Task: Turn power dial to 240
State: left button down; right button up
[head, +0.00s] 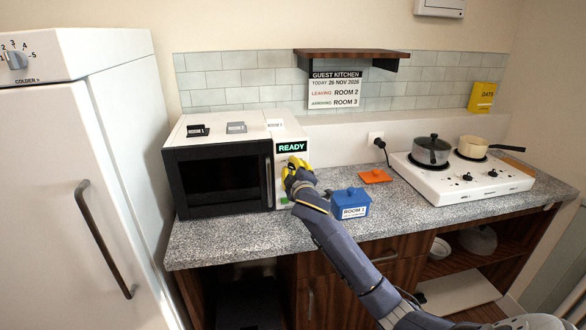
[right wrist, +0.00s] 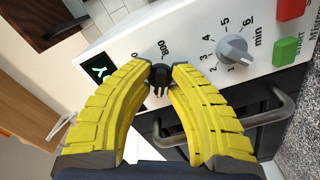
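The white-and-black microwave (head: 218,176) stands on the counter with a lit READY display (head: 290,148). Its black power dial (right wrist: 160,75) shows in the right wrist view, with the mark 800 beside it; other marks are partly covered and its setting cannot be read. My right gripper (head: 294,172) is at the microwave's control panel. In the right wrist view its yellow fingers (right wrist: 161,68) are closed in on both sides of the power dial and appear to touch it. My left gripper is not in view.
Beside the power dial are a grey minute dial (right wrist: 233,50), a green button (right wrist: 286,51), a red button (right wrist: 291,8) and the door handle (right wrist: 270,112). A blue ROOM 2 box (head: 350,204) stands close to my right forearm. A hob (head: 460,180) with two pans is at right.

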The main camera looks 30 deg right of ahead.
jog(key=shift+o, duration=1.4)
jog(key=v, duration=1.2)
